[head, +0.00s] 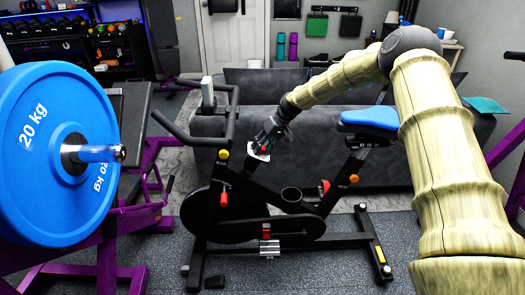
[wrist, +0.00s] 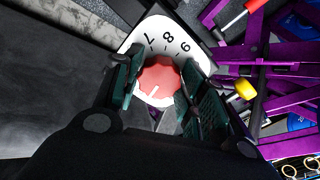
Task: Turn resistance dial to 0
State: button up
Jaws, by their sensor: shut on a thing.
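The resistance dial (wrist: 160,80) is a red scalloped knob on a white plate (wrist: 166,38) with black numbers; 7, 8 and 9 show in the wrist view. A white pointer mark on the knob points toward the lower left in that view. The rest of the scale is hidden by my gripper. My gripper (wrist: 160,88) has its dark green fingers on both sides of the knob, shut on it. In the head view my gripper (head: 267,141) is at the small white dial plate (head: 259,155) on the exercise bike's frame (head: 262,178).
The bike has handlebars (head: 207,105) to the left of my gripper and a blue saddle (head: 370,117) to the right. A blue 20 kg weight plate (head: 40,150) on a bar stands at the left. A dark sofa (head: 330,95) is behind the bike.

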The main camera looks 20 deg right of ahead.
jog(key=n+b, duration=0.1)
jog(key=n, duration=0.1)
jog(key=n+b, duration=0.1)
jog(key=shift+d+f+n, duration=0.15)
jog(key=shift+f+n, duration=0.05)
jog(key=shift+n, duration=0.2)
jog(key=n+b, duration=0.2)
jog(key=n, duration=0.2)
jog(key=shift+n, duration=0.3)
jog(key=n+b, duration=0.1)
jog(key=n, duration=0.2)
jog(key=shift+d+n, duration=0.1)
jog(key=shift+n, duration=0.2)
jog(key=shift+w+r+n+g+b, duration=0.1)
jog(key=shift+n+g+b, duration=0.55)
jog(key=shift+n, duration=1.25)
jog(key=shift+t, duration=0.25)
jog(key=o, duration=1)
jog(key=shift+o, duration=0.2)
